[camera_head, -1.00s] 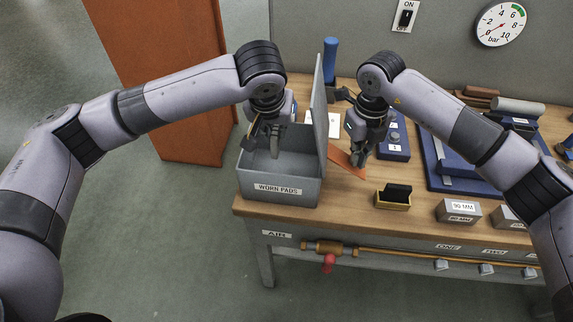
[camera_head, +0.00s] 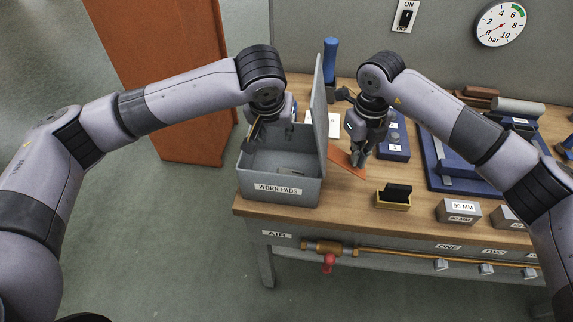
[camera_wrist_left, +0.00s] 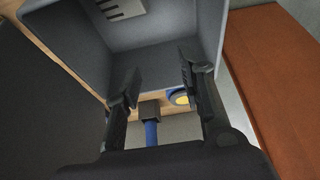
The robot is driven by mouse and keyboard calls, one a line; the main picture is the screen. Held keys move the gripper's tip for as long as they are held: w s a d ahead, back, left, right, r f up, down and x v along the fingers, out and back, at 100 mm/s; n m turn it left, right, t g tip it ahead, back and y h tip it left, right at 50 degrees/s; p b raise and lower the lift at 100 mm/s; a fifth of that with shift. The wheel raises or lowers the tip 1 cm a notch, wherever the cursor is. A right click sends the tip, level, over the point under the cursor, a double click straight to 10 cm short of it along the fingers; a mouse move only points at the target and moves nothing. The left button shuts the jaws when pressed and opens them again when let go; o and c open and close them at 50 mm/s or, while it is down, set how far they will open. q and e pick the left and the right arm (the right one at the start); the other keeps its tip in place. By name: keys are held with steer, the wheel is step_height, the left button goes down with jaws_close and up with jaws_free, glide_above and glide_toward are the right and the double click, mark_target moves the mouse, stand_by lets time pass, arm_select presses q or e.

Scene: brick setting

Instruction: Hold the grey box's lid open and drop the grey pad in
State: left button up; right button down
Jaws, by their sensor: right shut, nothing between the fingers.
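The grey box (camera_head: 279,198), labelled "WORN PADS", stands at the bench's left end. Its lid (camera_head: 319,115) stands upright along the right side. My left gripper (camera_head: 272,132) is over the box opening with its fingers spread and nothing between them. The left wrist view shows the open fingers (camera_wrist_left: 158,85) and the box's inner walls (camera_wrist_left: 160,50).
An orange sheet (camera_head: 346,166) lies under my right gripper. A blue-handled tool (camera_head: 330,62) stands behind the lid. A small yellow holder with a black block (camera_head: 394,197), grey blocks (camera_head: 458,211) and a blue fixture (camera_head: 450,160) occupy the bench to the right.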

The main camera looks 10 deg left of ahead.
arm_select(q)
steer(key=shift+r, duration=0.1)
steer(key=v, duration=1.1)
steer(key=shift+s+r, duration=0.25)
steer(key=shift+r, duration=0.1)
